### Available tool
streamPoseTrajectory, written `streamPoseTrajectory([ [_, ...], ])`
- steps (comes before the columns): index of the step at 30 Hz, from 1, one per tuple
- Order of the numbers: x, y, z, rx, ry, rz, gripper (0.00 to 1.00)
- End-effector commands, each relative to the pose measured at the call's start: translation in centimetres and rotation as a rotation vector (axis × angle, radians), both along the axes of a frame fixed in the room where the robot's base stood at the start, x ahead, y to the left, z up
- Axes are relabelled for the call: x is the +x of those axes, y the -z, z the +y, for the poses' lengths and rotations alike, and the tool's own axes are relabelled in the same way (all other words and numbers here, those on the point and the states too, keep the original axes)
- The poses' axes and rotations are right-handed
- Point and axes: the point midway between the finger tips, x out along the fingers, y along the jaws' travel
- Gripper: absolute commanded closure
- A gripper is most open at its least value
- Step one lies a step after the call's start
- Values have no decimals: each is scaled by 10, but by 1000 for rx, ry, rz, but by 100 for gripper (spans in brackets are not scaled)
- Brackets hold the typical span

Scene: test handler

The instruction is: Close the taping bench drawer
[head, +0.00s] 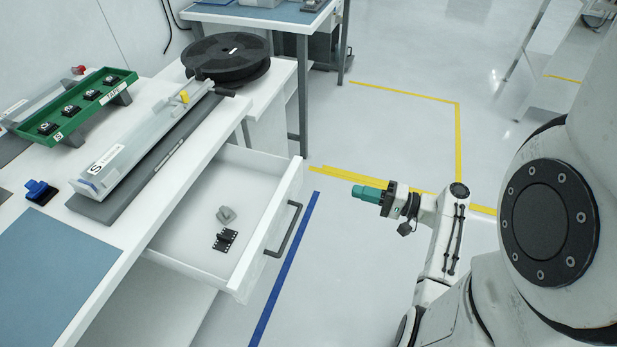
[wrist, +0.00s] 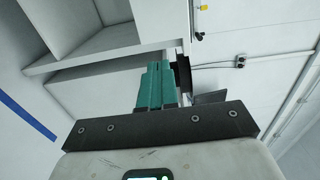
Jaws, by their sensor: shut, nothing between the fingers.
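The taping bench drawer (head: 212,266) is white and stands pulled out from under the bench top in the head view. Its front carries a dark bar handle (head: 284,229) on the outer face. A small grey part (head: 226,215) and a black part (head: 225,240) lie inside it. My gripper (head: 354,191) has teal fingers that are shut and empty. It is in the air to the right of the drawer front, apart from the handle. In the wrist view the shut fingers (wrist: 155,84) point toward white bench or drawer panels (wrist: 95,65).
The bench top (head: 150,205) holds a grey taping track (head: 150,150), a green tray (head: 75,108), a black reel (head: 228,58) and a blue mat (head: 55,265). Another bench (head: 270,14) stands behind. The floor between the drawer and my arm is clear, with blue and yellow tape lines.

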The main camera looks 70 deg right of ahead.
Motion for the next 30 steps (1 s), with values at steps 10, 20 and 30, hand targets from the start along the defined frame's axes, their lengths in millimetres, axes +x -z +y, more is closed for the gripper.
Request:
streamPoseTrajectory([
  [10,40,-3,0,2,5,-11,100],
  [20,104,-4,2,0,4,-10,100],
  [30,137,-2,3,0,6,-9,100],
])
